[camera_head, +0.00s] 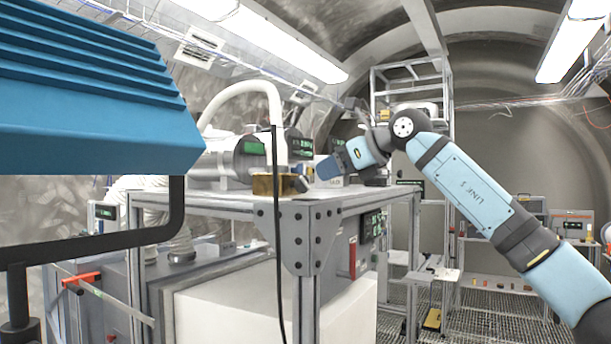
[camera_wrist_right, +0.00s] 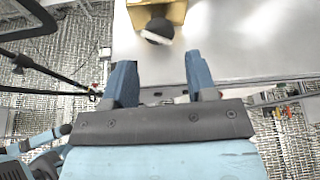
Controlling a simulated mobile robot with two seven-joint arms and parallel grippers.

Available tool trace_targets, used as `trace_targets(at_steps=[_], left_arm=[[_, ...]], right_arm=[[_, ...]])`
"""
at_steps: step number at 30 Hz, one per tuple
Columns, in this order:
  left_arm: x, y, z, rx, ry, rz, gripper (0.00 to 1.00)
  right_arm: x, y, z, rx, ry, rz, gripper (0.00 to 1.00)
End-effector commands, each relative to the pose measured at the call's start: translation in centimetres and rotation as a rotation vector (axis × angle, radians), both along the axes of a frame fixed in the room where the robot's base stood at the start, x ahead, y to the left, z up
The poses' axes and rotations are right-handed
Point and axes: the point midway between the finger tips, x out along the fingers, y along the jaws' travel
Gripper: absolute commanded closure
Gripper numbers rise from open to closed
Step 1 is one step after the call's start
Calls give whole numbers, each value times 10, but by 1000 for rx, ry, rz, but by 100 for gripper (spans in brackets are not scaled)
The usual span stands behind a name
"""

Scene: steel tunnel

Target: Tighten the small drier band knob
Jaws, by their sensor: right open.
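A brass block (camera_head: 272,184) sits near the front corner of the steel table, under the white hose (camera_head: 262,92). A small dark knob (camera_head: 300,184) sticks out from its right side; I take it to be the band knob. The wrist view shows the brass block (camera_wrist_right: 157,14) at the top and the dark round knob (camera_wrist_right: 158,32) with a pale edge. My right gripper (camera_head: 325,172) is just right of the knob. In the wrist view its two blue fingers (camera_wrist_right: 158,68) are apart and empty, with the knob beyond the gap, not touching. My left gripper is not in view.
A grey cylinder (camera_head: 222,160) with a green display lies behind the block. A black cable (camera_head: 277,240) hangs over the table's front. A large blue ribbed body (camera_head: 95,100) and dark bar fill the left foreground. The tabletop (camera_wrist_right: 235,45) right of the knob is clear.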

Motion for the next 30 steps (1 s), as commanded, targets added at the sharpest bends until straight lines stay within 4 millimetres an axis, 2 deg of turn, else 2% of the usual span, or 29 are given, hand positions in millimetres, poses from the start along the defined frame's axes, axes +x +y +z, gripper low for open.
trace_targets(at_steps=[3,10,15,23,24,28,30], left_arm=[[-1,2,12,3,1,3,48],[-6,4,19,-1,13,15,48],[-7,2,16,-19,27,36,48],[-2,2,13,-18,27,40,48],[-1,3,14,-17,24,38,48],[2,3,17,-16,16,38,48],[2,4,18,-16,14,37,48]], right_arm=[[15,20,-7,0,3,3,48],[36,45,-21,1,2,2,48],[42,53,-27,1,0,2,48],[43,53,-29,1,0,1,48],[43,53,-29,1,0,1,51],[43,53,-29,1,0,1,80],[43,53,-28,1,0,1,83]])
